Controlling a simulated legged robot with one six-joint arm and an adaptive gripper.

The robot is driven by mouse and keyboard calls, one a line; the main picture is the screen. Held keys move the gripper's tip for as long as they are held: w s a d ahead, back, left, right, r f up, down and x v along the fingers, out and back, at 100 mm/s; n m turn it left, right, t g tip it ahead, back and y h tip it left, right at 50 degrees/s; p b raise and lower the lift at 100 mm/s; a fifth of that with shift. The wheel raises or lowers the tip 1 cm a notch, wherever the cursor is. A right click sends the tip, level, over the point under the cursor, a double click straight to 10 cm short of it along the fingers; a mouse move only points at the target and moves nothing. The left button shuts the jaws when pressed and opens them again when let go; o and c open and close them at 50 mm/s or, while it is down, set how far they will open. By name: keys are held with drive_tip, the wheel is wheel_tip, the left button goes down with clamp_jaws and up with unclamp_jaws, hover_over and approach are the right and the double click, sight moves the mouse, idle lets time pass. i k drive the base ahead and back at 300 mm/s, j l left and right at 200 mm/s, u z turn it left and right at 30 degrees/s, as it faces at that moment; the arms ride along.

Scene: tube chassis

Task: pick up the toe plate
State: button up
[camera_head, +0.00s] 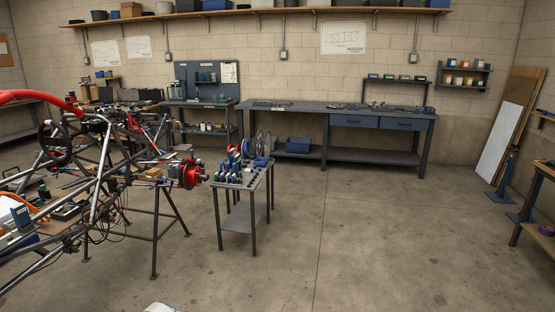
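I cannot make out for certain which object is the toe plate. A small cart (240,186) stands in the middle left, crowded with small blue, black and silver parts that are too small to name. Upright grey round pieces (262,142) show at its far end; I cannot tell what they are. A red hub-like part (190,173) on the tube chassis (103,180) is close to the cart's left side. My gripper is not in view. A pale rounded shape at the bottom edge is too cut off to identify.
A long grey workbench (375,115) with drawers runs along the back wall, with a blue bin (298,145) beneath it. A white panel (498,143) leans at the right, near blue stands (506,175). A bench edges in at far right. The concrete floor (370,235) is clear.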

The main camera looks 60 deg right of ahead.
sight(232, 153)
drive_tip(key=z, duration=1.6)
drive_tip(key=u, duration=2.45)
drive_tip(key=z, duration=2.5)
drive_tip(key=i+l+z, duration=0.4)
drive_tip(key=i, duration=0.3)
drive_tip(key=i+l+z, duration=0.2)
drive_tip(key=i, duration=0.15)
